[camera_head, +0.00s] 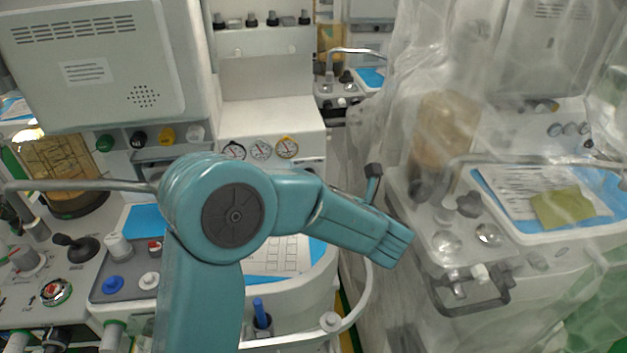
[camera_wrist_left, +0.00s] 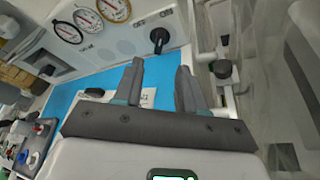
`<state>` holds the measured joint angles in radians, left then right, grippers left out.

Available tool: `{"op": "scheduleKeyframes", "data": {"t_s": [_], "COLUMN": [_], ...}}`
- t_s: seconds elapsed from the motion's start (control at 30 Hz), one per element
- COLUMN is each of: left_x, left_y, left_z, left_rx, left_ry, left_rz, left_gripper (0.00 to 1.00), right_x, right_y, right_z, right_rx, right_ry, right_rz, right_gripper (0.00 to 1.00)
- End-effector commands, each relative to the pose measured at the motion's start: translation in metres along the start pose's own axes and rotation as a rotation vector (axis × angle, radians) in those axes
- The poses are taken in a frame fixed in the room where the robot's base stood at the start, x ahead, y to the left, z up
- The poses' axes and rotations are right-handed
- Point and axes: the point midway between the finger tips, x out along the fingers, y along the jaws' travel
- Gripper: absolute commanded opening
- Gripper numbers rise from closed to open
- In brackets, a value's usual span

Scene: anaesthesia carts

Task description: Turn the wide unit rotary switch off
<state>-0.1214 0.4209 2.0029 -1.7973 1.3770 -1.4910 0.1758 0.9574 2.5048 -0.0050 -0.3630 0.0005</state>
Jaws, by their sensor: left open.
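A black rotary switch (camera_wrist_left: 158,38) sits on the pale front panel of a unit, to the right of its round gauges, in the left wrist view. I cannot make this switch out in the head view, where my teal arm covers part of that unit. My left gripper (camera_wrist_left: 161,68) is open, with its two dark fingers apart and nothing between them. The switch lies beyond the fingertips, apart from them. In the head view the end of my left arm reaches right, in front of the unit with gauges (camera_head: 260,148). My right gripper is not in view.
A blue worktop (camera_wrist_left: 93,80) with papers lies below the panel. A curved rail (camera_head: 365,300) edges the unit. A cart under clear plastic sheeting (camera_head: 408,190) stands close on the right. A control panel with knobs (camera_head: 60,265) is at left.

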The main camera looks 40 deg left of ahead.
Motion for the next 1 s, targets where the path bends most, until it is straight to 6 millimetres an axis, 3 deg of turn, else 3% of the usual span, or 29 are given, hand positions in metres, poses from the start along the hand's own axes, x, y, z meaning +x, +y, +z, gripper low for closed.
{"op": "scheduleKeyframes", "data": {"t_s": [0.2,0.4,0.8,0.83,0.93,1.0], "left_x": [0.053,0.085,0.097,0.096,0.096,0.096], "left_y": [0.001,0.002,0.002,0.002,0.002,0.002], "left_z": [-0.001,-0.001,0.000,0.000,0.000,0.000], "left_rx": [0.000,0.000,0.000,0.000,0.000,0.000], "left_ry": [0.003,0.003,0.001,0.001,0.001,0.001], "left_rz": [0.004,0.003,0.001,0.001,0.001,0.001], "left_gripper": [0.40,0.40,0.40,0.37,0.05,0.00], "right_x": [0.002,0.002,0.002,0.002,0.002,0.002], "right_y": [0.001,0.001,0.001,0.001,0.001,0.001], "right_z": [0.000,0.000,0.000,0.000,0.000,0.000], "right_rx": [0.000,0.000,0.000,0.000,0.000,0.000], "right_ry": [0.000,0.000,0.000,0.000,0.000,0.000], "right_rz": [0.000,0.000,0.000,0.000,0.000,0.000], "right_gripper": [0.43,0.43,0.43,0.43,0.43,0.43]}}
